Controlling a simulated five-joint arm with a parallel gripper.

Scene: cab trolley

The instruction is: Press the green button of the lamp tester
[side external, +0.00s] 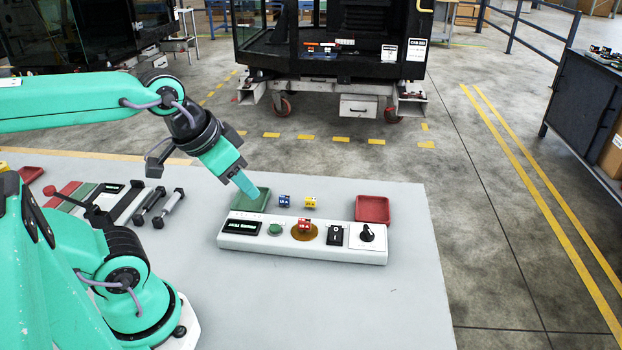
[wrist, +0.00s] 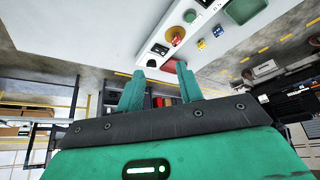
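The lamp tester (side external: 232,243) is a long white box on the grey table. The green button also shows near the top of the wrist view (wrist: 190,16). My gripper (side external: 250,190) is above the table at the green tray, up and left of the button and apart from it. In the wrist view my gripper (wrist: 160,68) has its two fingers spread, with nothing held between them.
A black rocker switch (side external: 335,235) and a black knob (side external: 367,235) are on the tester's right part. Behind it are a green tray (side external: 262,203), a blue cube (side external: 284,201), a yellow cube (side external: 310,202) and a red tray (side external: 372,209). Dark rods (side external: 150,205) lie left. The front table is clear.

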